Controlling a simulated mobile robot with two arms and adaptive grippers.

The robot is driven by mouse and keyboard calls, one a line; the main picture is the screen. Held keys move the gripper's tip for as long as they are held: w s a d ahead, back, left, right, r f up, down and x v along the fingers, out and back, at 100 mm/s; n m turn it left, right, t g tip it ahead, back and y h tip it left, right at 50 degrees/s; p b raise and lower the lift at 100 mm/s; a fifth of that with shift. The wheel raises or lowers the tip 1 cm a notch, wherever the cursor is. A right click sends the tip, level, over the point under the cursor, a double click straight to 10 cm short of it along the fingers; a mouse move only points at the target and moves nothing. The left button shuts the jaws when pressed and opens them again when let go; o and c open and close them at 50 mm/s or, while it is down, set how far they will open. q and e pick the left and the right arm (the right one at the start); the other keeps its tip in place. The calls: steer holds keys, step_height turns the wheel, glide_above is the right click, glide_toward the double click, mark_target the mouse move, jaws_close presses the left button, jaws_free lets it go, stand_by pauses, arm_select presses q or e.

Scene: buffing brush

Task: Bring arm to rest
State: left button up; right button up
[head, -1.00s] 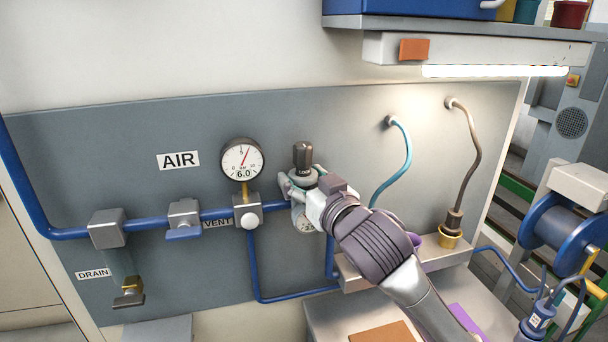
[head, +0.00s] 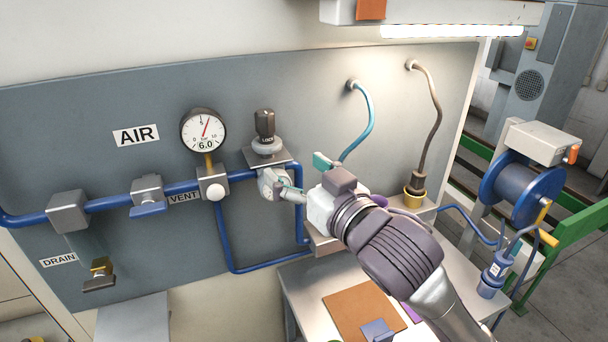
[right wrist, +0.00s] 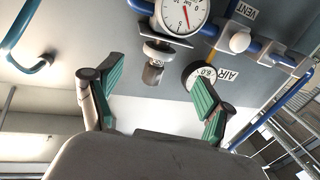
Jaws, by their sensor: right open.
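My right gripper (head: 300,177) is open and empty in the head view, just right of the pressure regulator (head: 264,145) on the grey panel. The regulator has a dark knob on top and a small dial (head: 272,184) below, partly hidden by a finger. In the right wrist view the green-padded fingers (right wrist: 156,95) stand wide apart with nothing between them. The regulator's knob (right wrist: 153,75) shows beyond them, inverted, with its dial (right wrist: 185,12) above. I cannot tell whether the lower finger touches the regulator. My left gripper is not in view.
The gauge (head: 203,130) reads 6.0. A blue pipe (head: 108,203) runs left along the panel with a valve (head: 146,193). A teal hose (head: 368,118) and a brown hose (head: 436,120) hang right. A bench (head: 308,301) and hose reel (head: 524,190) stand below right.

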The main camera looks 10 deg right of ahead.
steer(key=shift+v, duration=0.95)
